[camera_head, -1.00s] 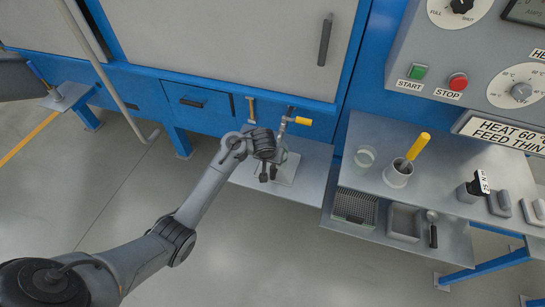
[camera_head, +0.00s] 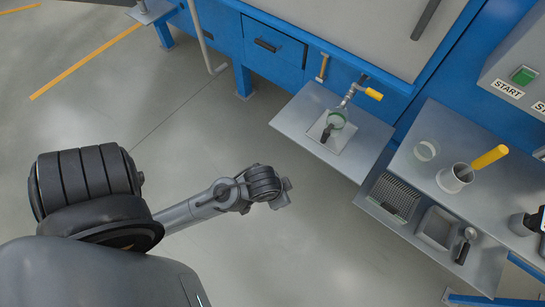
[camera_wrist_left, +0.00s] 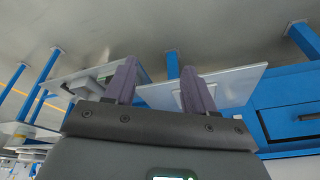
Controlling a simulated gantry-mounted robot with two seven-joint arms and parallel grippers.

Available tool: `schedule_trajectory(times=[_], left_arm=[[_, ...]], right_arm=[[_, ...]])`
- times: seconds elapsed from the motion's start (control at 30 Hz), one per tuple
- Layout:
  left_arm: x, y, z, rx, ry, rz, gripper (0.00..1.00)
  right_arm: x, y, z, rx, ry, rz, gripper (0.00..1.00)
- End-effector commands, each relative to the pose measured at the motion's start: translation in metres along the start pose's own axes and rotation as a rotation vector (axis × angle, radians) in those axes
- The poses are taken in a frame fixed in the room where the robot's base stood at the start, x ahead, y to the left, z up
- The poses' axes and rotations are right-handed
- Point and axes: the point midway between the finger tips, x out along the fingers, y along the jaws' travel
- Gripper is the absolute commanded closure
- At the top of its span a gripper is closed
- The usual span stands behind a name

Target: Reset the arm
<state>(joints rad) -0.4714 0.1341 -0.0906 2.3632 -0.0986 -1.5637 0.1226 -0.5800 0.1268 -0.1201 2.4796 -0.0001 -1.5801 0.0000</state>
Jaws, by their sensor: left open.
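My left arm comes in from the lower left in the head view and ends over the grey floor. My left gripper (camera_head: 285,193) is in front of and apart from the low shelf (camera_head: 290,118). In the left wrist view the two fingers of my left gripper (camera_wrist_left: 160,85) stand apart with nothing between them. My right gripper is not in view.
To the right, a grey bench holds a clear glass dish (camera_head: 426,150) and a cup with a yellow-handled tool (camera_head: 455,178). Below it are a rack (camera_head: 393,196) and a tray (camera_head: 438,228). A blue cabinet stands behind. The floor at left is open.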

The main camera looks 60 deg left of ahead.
Motion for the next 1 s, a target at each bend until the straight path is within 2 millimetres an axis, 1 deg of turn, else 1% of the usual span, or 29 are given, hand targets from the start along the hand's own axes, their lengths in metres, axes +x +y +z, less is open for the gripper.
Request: schedule_trajectory(times=[0.03, 0.1, 0.2, 0.53, 0.67, 0.77, 0.87, 0.97, 1.0], left_arm=[[-0.010, 0.005, 0.011, 0.009, -0.004, 0.016, 0.45], [-0.019, 0.011, 0.019, 0.021, -0.006, 0.032, 0.45], [-0.027, 0.014, 0.026, 0.030, -0.006, 0.046, 0.45], [-0.030, 0.015, 0.027, 0.034, -0.006, 0.049, 0.45], [-0.034, 0.015, 0.025, 0.034, -0.006, 0.049, 0.45], [-0.044, 0.014, 0.022, 0.034, -0.006, 0.049, 0.45], [-0.060, 0.013, 0.017, 0.034, -0.006, 0.049, 0.45], [-0.083, 0.011, 0.009, 0.034, -0.006, 0.049, 0.45], [-0.094, 0.010, 0.006, 0.034, -0.006, 0.049, 0.45]], right_arm=[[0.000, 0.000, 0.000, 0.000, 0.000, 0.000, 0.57], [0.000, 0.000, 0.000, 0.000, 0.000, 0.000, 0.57], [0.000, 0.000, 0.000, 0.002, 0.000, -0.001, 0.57], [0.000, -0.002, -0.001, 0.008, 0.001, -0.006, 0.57], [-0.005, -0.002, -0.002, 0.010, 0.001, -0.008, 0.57], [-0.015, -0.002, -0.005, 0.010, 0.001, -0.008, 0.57], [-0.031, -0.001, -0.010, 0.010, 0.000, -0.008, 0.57], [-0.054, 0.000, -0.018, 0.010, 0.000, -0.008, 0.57], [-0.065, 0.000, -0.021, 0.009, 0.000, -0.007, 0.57]])
